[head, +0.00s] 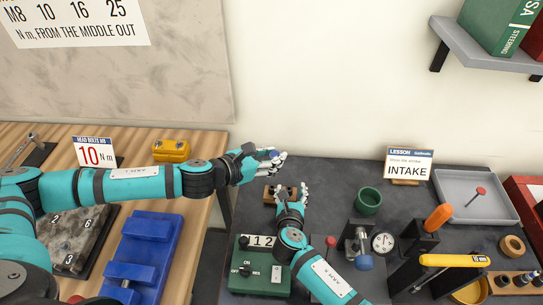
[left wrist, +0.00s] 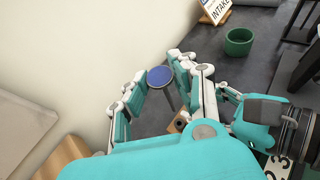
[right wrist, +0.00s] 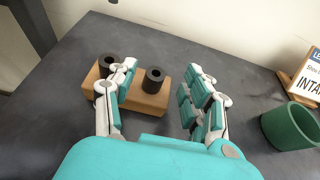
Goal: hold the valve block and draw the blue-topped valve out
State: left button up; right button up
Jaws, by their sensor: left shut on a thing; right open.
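The blue-topped valve (left wrist: 160,77) is in my left gripper (left wrist: 158,92), which is shut on it; its blue disc faces up and a thin dark stem hangs below. In the head view the left gripper (head: 272,160) holds the blue top (head: 274,154) above and behind the valve block. The wooden valve block (right wrist: 150,101) carries two dark sleeves and sits on the dark bench top. My right gripper (right wrist: 160,75) is open; its left finger covers part of the block and its right finger is beyond the block's right end. Contact with the block cannot be told.
A green cup (head: 368,200) stands right of the block. A green switch box (head: 262,264), a dial gauge (head: 382,243) and an INTAKE card (head: 409,165) are nearby. A grey tray (head: 470,196) lies at the right. The wall is close behind the left gripper.

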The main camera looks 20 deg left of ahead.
jog(key=v, duration=1.2)
